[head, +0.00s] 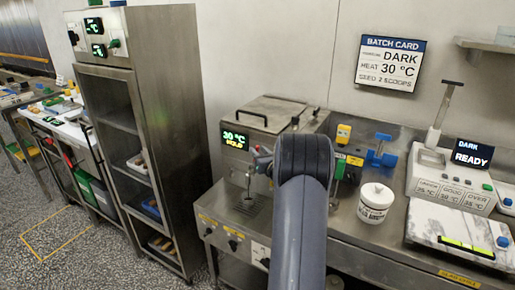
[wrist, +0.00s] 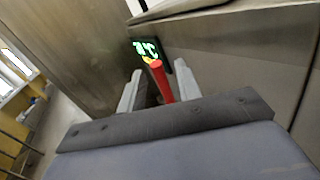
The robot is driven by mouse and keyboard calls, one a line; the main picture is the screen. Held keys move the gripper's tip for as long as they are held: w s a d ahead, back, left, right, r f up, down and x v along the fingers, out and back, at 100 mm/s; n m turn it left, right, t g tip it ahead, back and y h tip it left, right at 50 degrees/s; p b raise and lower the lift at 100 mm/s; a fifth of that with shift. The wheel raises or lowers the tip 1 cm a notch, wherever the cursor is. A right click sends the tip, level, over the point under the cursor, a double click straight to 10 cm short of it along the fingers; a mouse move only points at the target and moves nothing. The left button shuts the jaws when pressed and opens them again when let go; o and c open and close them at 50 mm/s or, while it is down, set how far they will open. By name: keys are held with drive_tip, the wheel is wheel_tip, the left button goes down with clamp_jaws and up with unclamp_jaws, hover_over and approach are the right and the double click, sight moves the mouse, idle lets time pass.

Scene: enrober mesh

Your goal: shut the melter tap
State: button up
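The melter (head: 268,122) is a steel box with a lid; its display (head: 235,138) reads 30 °C HOLD. In the wrist view a red lever (wrist: 162,84), which looks like the tap handle, stands between the two fingers of my gripper (wrist: 158,72). The fingers are apart, with a gap visible on each side of the lever. The lever's lower end is hidden behind the gripper body. In the head view my arm covers most of the gripper and the tap. A thin spout or stream (head: 249,183) hangs over the drip grille (head: 250,206); I cannot tell which.
A white tub (head: 375,203) stands on the steel counter right of my arm. Beyond it are a scale-like unit (head: 460,180) and a screen (head: 472,153) reading DARK READY. A tall steel rack (head: 165,60) stands left of the melter. The batch card (head: 391,62) hangs behind.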

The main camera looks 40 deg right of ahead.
drive_tip(key=shift+w+d, duration=0.2)
drive_tip(key=shift+w, duration=0.85)
drive_tip(key=shift+c, duration=0.5)
clamp_jaws()
